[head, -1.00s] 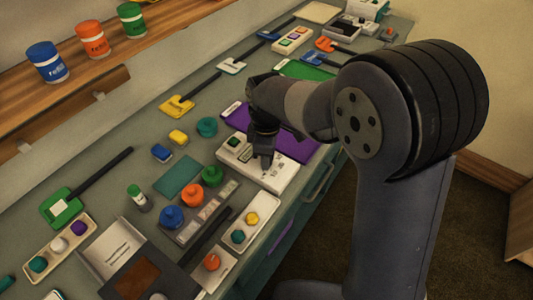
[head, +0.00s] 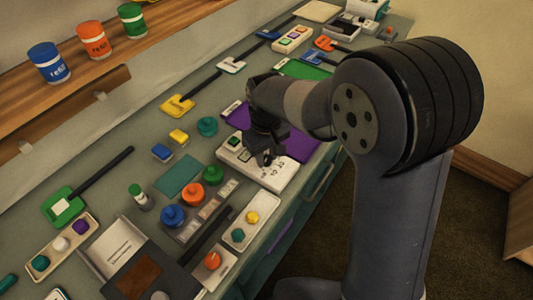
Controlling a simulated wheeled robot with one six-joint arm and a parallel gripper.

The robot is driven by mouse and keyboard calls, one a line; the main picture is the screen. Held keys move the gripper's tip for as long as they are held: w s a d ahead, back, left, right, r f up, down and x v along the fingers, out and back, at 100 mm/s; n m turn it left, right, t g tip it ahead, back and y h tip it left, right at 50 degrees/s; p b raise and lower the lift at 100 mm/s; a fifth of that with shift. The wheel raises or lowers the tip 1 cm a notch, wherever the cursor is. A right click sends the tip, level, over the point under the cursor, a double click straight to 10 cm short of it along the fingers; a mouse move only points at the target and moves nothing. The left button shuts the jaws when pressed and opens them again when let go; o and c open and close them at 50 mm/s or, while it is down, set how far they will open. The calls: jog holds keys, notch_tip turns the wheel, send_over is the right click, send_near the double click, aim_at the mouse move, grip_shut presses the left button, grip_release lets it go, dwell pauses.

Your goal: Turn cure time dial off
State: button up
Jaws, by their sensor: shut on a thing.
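A white box (head: 283,180) with a green button (head: 234,141) and small dark markings on its top stands on the counter below my arm. My gripper (head: 266,158) points down onto the middle of this box. It is shut on a small part there, which I take to be the cure time dial. The fingers hide the dial, so I cannot read its setting.
A purple mat (head: 300,146) lies behind the box. Blue, orange and green round-topped pieces (head: 173,217) stand in a rack at its left. A white tray (head: 237,236) with two small pieces lies nearer. A drawer handle (head: 318,183) is below the counter edge.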

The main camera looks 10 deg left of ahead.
aim_at(266, 158)
jog(key=shift+m, duration=0.4)
jog(key=o, duration=1)
jog(key=shift+r, duration=0.15)
notch_tip(266, 158, up, 11)
jog(key=shift+f, duration=0.2)
